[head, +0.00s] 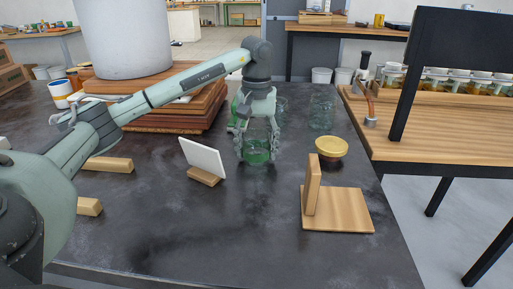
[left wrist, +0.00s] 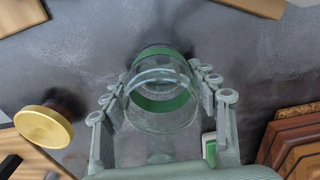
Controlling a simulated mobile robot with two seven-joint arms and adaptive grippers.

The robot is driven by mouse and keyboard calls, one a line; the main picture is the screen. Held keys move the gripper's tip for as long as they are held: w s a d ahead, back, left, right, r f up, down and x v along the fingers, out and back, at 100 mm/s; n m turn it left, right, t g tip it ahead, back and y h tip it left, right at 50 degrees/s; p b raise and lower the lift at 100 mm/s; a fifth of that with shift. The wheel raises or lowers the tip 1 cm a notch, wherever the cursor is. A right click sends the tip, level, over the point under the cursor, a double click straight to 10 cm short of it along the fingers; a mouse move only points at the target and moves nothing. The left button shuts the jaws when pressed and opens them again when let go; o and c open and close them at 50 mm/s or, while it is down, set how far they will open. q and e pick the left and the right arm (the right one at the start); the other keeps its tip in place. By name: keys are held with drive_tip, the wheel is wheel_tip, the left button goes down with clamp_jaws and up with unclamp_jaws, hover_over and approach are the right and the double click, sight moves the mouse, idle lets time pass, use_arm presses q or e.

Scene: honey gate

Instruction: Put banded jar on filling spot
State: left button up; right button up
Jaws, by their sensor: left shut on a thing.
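The banded jar is clear glass with a green band (head: 257,157). My left gripper (head: 257,150) points down around it and is shut on its sides. In the left wrist view the jar (left wrist: 160,95) sits between the two rows of fingers (left wrist: 162,100), its green band showing through the glass. I cannot tell whether its base touches the dark table. My right gripper is not in view. I cannot make out a marked filling spot for certain.
A white card (head: 204,157) on a wooden block stands left of the jar. To the right are a gold-lidded container (head: 331,148) and a wooden board (head: 345,217) with an upright. Another clear jar (head: 322,112) stands behind. Stacked brown boards (head: 170,118) are at the left.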

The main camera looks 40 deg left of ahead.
use_arm(q)
drive_tip(key=shift+f, duration=0.15)
drive_tip(key=o, duration=1)
drive_tip(key=shift+c, duration=0.2)
drive_tip(key=shift+o, duration=1.4)
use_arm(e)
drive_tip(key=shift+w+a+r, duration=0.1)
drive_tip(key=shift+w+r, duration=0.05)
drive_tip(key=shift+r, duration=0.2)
